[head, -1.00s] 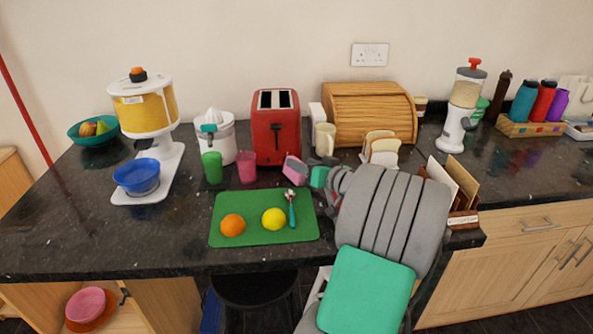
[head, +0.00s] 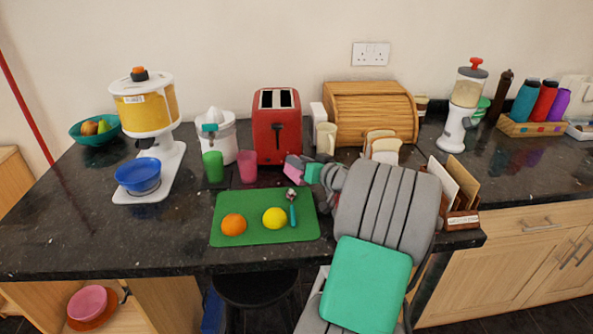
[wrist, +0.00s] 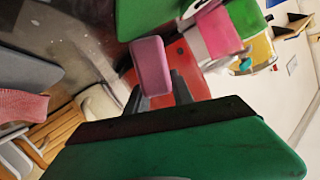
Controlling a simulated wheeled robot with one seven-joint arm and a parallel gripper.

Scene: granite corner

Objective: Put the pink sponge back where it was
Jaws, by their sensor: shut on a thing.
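The pink sponge (head: 293,162) is in my gripper (head: 298,169), in front of the right side of the red toaster (head: 277,127). In the wrist view the sponge (wrist: 151,66) shows as a rounded pink block at the tips of the dark fingers. My gripper (wrist: 158,92) is shut on it, with the toaster behind. I cannot tell for sure whether the sponge touches the counter. My arm hides part of the counter to the right.
A pink cup (head: 247,166) and a green cup (head: 213,167) stand to the left. A green board (head: 257,232) with an orange, a lemon and a teal-handled utensil lies in front. A cream mug (head: 326,138), bread slices (head: 384,150) and a wooden bread bin (head: 372,113) are close behind.

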